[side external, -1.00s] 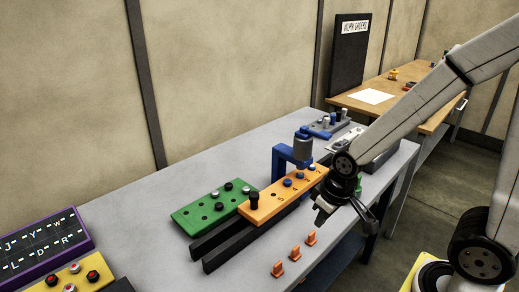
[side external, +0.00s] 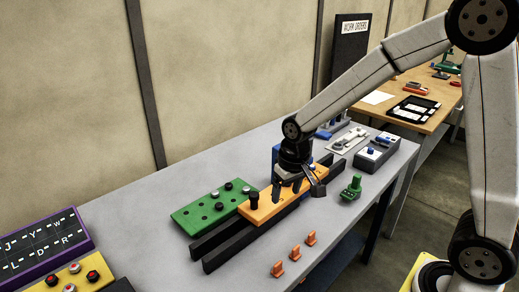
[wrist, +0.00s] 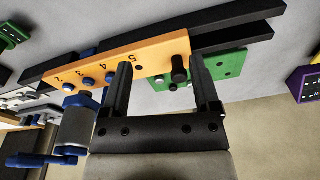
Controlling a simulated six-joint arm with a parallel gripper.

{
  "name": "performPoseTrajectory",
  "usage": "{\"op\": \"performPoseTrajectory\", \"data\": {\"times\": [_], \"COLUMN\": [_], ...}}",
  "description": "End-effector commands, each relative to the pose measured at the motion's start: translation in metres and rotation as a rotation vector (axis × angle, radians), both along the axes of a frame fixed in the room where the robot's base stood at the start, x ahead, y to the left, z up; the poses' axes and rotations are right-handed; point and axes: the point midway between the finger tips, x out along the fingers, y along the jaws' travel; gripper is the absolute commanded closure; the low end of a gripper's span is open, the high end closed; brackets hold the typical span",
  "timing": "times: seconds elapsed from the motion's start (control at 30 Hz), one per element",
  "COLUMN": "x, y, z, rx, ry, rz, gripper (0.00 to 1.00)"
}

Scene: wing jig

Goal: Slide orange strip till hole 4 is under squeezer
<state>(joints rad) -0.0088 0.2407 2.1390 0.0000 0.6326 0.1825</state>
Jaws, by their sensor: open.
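The orange strip (side external: 262,213) lies along the black rails, with a black knob (side external: 253,201) upright at its left end. The wrist view shows the strip (wrist: 150,52) with numerals 2 to 5, blue pegs (wrist: 88,82) by the lower numerals, and the knob (wrist: 179,72). My gripper (side external: 297,192) is open above the strip, right of the knob in the side view. In the wrist view its fingers (wrist: 161,68) stand either side of the knob, without visible grip. The squeezer (wrist: 80,125), blue with a grey cylinder, is largely hidden behind my gripper in the side view.
A green plate (side external: 203,208) with several pegs lies behind the rails (side external: 225,252). Several orange clips (side external: 294,252) stand in front. A green piece (side external: 352,188) and a grey box (side external: 378,151) are to the right. The table front is mostly clear.

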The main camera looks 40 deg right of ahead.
Motion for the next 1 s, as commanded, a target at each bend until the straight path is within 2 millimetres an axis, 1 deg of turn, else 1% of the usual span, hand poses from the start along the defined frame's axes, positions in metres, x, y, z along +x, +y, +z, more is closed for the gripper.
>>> {"op": "performPoseTrajectory", "data": {"times": [0.03, 0.3, 0.4, 0.5, 0.6, 0.7, 1.0], "x": [0.013, 0.068, 0.084, 0.096, 0.103, 0.106, 0.106], "y": [0.001, 0.004, 0.005, 0.005, 0.006, 0.006, 0.006], "z": [0.002, 0.011, 0.014, 0.015, 0.017, 0.017, 0.014], "rx": [0.003, 0.011, 0.012, 0.013, 0.013, 0.012, 0.013], "ry": [0.011, 0.078, 0.099, 0.114, 0.123, 0.130, 0.131], "rz": [-0.020, -0.130, -0.166, -0.193, -0.209, -0.218, -0.220], "gripper": [0.21, 0.21, 0.21, 0.21, 0.21, 0.21, 0.21]}}
